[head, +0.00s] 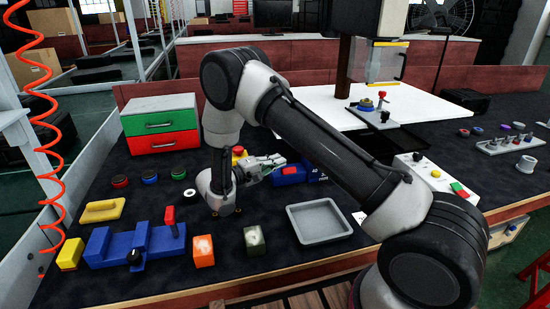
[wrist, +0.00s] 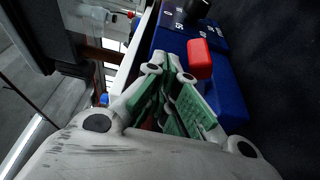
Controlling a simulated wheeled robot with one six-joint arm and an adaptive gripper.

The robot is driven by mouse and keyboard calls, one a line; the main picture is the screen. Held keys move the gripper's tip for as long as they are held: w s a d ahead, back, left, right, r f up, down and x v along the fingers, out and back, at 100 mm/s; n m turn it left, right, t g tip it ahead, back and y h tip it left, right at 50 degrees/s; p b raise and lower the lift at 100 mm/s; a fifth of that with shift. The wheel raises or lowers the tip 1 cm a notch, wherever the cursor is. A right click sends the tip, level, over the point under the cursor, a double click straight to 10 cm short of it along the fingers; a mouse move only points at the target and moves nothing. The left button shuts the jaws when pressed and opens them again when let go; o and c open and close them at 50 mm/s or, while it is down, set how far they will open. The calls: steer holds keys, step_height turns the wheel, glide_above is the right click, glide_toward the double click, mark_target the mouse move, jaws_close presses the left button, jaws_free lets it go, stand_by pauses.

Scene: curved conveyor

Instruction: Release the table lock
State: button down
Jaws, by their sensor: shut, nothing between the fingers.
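A blue block (head: 317,175) with white markings sits on the dark table just right of my gripper (head: 281,161), partly hidden by it. A small red piece (head: 290,170) shows on the block. In the wrist view the blue block (wrist: 232,98) fills the right of centre, and the red piece (wrist: 199,58) stands up from it, right of my fingertips (wrist: 166,62). My gripper is shut and empty, its green-padded fingers meeting beside the red piece. I cannot tell whether they touch it. No part is labelled as the table lock.
A blue vise-like fixture (head: 130,246) with a red handle stands at front left. An empty grey tray (head: 320,223) lies right of the orange block (head: 203,251) and the dark green block (head: 254,240). A green-and-red drawer unit (head: 160,124) stands behind. A button panel (head: 433,175) is at right.

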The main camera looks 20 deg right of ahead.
steer(key=shift+s+f, duration=0.35)
steer(key=shift+s, duration=0.05)
steer(key=shift+a, duration=0.1)
stand_by(0.4)
steer(key=v, duration=0.7)
steer(key=shift+s+a, duration=0.1)
steer(key=shift+a, duration=0.05)
